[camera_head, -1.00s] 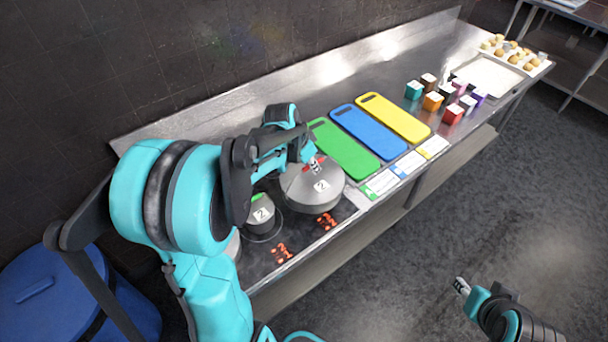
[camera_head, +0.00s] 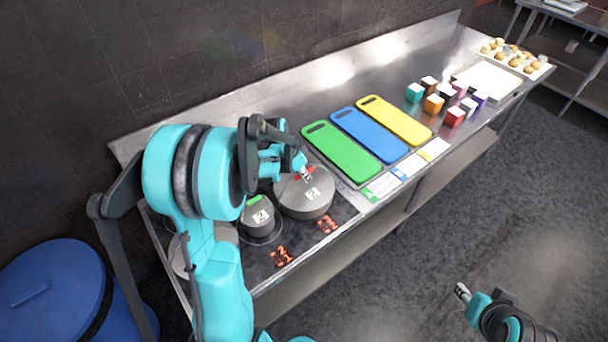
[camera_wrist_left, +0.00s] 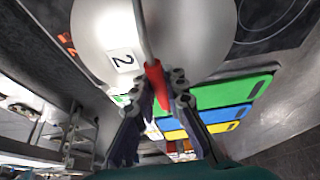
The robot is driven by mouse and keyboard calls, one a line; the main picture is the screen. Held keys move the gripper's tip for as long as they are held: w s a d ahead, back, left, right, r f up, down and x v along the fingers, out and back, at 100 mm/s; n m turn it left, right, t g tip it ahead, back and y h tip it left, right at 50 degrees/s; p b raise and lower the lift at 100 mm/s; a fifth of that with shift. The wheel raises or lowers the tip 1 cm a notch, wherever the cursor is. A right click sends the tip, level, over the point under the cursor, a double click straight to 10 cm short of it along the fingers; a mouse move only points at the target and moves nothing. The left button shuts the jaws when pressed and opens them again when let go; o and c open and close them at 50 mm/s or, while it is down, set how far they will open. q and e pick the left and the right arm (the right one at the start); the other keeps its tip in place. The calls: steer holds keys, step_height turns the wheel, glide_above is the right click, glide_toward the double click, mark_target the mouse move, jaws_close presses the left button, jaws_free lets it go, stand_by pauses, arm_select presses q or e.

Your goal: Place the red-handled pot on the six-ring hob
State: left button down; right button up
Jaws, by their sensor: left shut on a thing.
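The red-handled pot (camera_head: 305,198) is a round grey pot with a label reading 2. It is at the right end of the dark six-ring hob (camera_head: 262,268), over or on it; I cannot tell whether its base touches. My left gripper (camera_head: 303,175) is shut on its red handle. In the left wrist view the red handle (camera_wrist_left: 157,84) lies between the fingers, with the pot's pale round top (camera_wrist_left: 105,35) beyond. My arm hides much of the hob. My right gripper (camera_head: 463,291) is empty, out over the floor, its jaw state unclear.
A smaller green-handled pot (camera_head: 259,219) stands on the hob close to the left of the red-handled pot. Green (camera_head: 342,152), blue (camera_head: 369,136) and yellow (camera_head: 396,120) boards lie to the right. Several coloured cubes (camera_head: 454,117) stand further along the counter.

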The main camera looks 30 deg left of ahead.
arm_select(q)
steer(key=c, duration=1.6)
jaws_free()
steer(key=shift+f, duration=0.1)
steer(key=shift+o, duration=0.2)
